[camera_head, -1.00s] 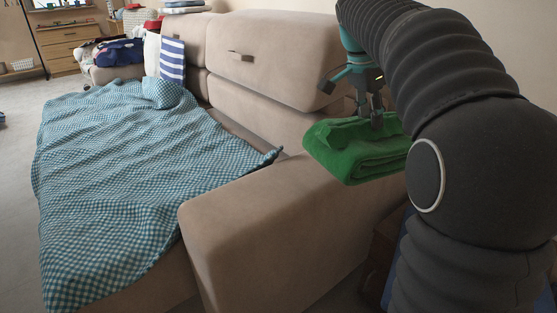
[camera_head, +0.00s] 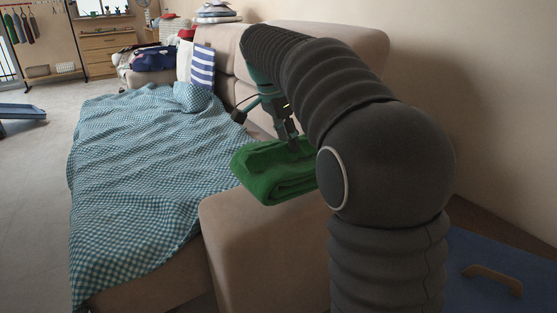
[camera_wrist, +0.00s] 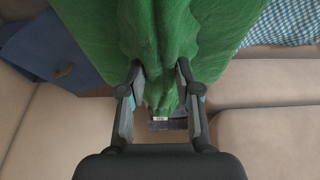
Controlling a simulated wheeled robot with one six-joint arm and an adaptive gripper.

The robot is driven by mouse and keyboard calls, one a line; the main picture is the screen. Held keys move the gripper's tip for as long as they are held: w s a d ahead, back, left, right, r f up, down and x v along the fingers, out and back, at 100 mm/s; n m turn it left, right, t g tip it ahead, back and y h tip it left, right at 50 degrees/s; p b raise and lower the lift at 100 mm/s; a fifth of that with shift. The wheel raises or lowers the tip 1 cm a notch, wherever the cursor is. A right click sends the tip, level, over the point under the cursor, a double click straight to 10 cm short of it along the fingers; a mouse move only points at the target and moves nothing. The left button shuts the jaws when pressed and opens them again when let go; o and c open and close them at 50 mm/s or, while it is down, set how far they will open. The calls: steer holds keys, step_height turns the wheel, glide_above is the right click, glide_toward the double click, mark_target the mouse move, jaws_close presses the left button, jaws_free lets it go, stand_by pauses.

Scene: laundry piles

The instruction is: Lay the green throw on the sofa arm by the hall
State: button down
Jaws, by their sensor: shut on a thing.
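The folded green throw (camera_head: 272,178) is in my gripper (camera_head: 290,143), which is shut on its top. The throw appears over the back part of the near beige sofa arm (camera_head: 255,235), by the backrest; I cannot tell whether it touches the arm. In the wrist view my gripper (camera_wrist: 157,82) has a bunched fold of the throw (camera_wrist: 200,25) between its two fingers. My arm hides the throw's right end and part of the sofa.
A teal checked blanket (camera_head: 140,175) covers the seat and hangs over its front. A striped cushion (camera_head: 202,68) leans at the far end. A blue surface with a handle (camera_head: 475,255) is at lower right. Open floor (camera_head: 35,180) lies left, with a clothes rail beyond.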

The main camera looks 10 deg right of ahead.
mark_target(276, 143)
steer(key=a+f, duration=0.1)
steer(key=w+a, duration=0.1)
steer(key=shift+w+a+f, duration=0.1)
steer(key=shift+a+f, duration=0.25)
steer(key=shift+f+b, duration=0.55)
steer(key=shift+f, duration=1.35)
steer(key=shift+f, duration=0.2)
steer(key=c, duration=0.8)
jaws_free()
